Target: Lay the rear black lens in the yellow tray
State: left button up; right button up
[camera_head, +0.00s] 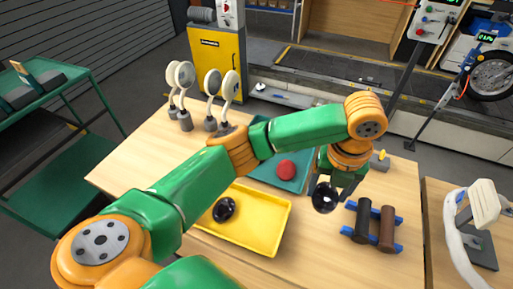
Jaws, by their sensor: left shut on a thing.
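My left gripper (336,186) points down above the right part of the wooden table, to the right of the yellow tray. It is shut on a round, glossy black lens (324,198), held apart from the tray. The yellow tray (262,240) lies in the middle of the table, partly covered by my left arm. Another black lens (224,209) lies inside it, towards its left side. My right gripper is not in view.
A teal tray (262,178) with a red round piece (286,169) lies behind the yellow tray. A blue rack (397,247) with a black and a brown cylinder stands right of the held lens. Several white round-headed stands (181,75) are at the back left.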

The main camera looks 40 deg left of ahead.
pick_arm(q)
jog(key=s+a+f+p, duration=0.3)
jog(key=s+a, duration=0.4)
jog(key=a, duration=0.1)
send_over(260, 222)
jog(key=f, duration=0.6)
jog(key=shift+s+a+f+p, duration=0.2)
jog(key=shift+s+f+p, duration=0.05)
jog(key=shift+f+p, duration=0.15)
jog(key=f, duration=0.1)
jog(key=f+p, duration=0.1)
jog(key=shift+w+d+f, duration=0.15)
jog(key=shift+d+f, duration=0.05)
jog(key=shift+f, duration=0.1)
jog(key=shift+s+f, duration=0.1)
jog(key=shift+s, duration=0.1)
jog(key=shift+c, duration=0.6)
jog(key=o, duration=1.2)
jog(key=shift+c, duration=0.2)
jog(key=shift+o, duration=0.9)
jog(key=shift+w, duration=0.2)
notch_tip(260, 222, up, 12)
jog(key=b, duration=0.1)
jog(key=shift+s, duration=0.3)
